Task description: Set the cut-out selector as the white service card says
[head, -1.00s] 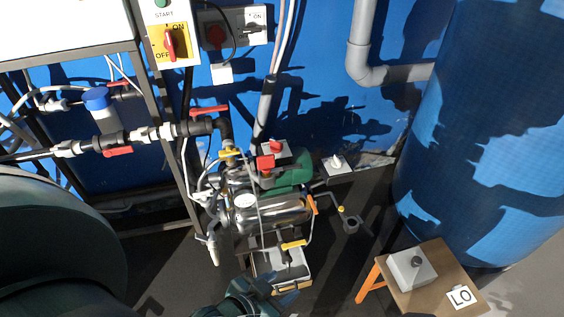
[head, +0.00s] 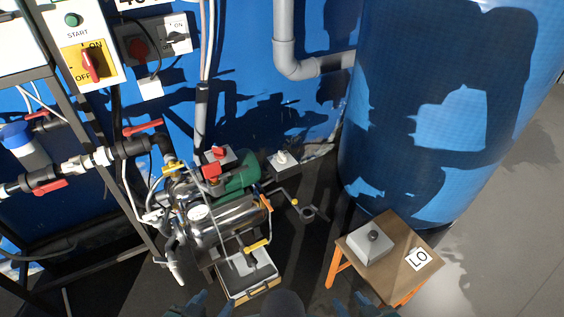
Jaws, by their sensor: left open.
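A grey box with a dark round knob (head: 371,246) sits on a small wooden-topped stool (head: 398,282) at the lower right; it looks like the cut-out selector. A white card (head: 418,259) reading "LO" lies on the stool top, right of the box. The knob's pointing direction is too small to read. My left gripper (head: 186,306) is open at the bottom edge, below the steel compressor and left of the stool. My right gripper (head: 364,304) shows only partly at the bottom edge, near the stool's front; its jaw opening is unclear. Neither gripper touches the box.
A compressor with a steel tank (head: 228,223) and green motor (head: 238,176) stands left of the stool. A large blue tank (head: 430,120) rises behind the stool. Another small grey box (head: 284,163) is near the wall. A yellow panel (head: 86,64) has a red ON/OFF switch. Floor at right is clear.

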